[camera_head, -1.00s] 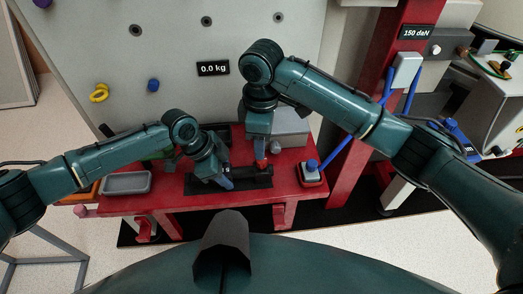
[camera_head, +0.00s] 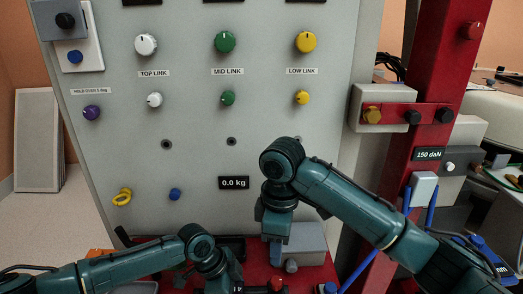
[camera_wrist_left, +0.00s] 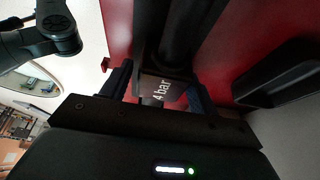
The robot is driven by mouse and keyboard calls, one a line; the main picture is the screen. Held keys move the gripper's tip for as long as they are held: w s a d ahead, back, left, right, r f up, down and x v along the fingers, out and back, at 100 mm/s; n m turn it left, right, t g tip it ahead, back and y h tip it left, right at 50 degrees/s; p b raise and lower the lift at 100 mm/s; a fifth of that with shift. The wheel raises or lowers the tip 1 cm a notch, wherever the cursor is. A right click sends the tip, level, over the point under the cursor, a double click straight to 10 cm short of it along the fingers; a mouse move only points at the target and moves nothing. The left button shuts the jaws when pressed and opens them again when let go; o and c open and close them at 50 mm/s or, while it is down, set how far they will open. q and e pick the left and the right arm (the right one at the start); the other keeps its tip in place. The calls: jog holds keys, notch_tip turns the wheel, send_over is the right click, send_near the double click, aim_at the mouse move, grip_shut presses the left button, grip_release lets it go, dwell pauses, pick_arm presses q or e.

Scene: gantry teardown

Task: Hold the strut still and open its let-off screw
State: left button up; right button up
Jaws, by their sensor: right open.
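The strut (camera_wrist_left: 175,35) is a black cylinder in the left wrist view. A block marked "4 bar" (camera_wrist_left: 164,88) is at its near end. My left gripper (camera_wrist_left: 160,82) has a finger on each side of the strut's end, and its tips appear to touch it. In the head view the left wrist is at the bottom edge and its fingers are cut off. My right gripper (camera_head: 277,262) is open and points down over the red bench. Most of the strut is out of the head view.
A grey panel with knobs marked TOP LINK, MID LINK and LOW LINK (camera_head: 302,71) rises behind the bench. A display (camera_head: 234,183) reads 0.0 kg. A red post (camera_head: 423,120) stands at the right. A grey box (camera_head: 302,243) sits beside my right gripper.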

pick_arm(q)
jog(key=shift+o, duration=0.8)
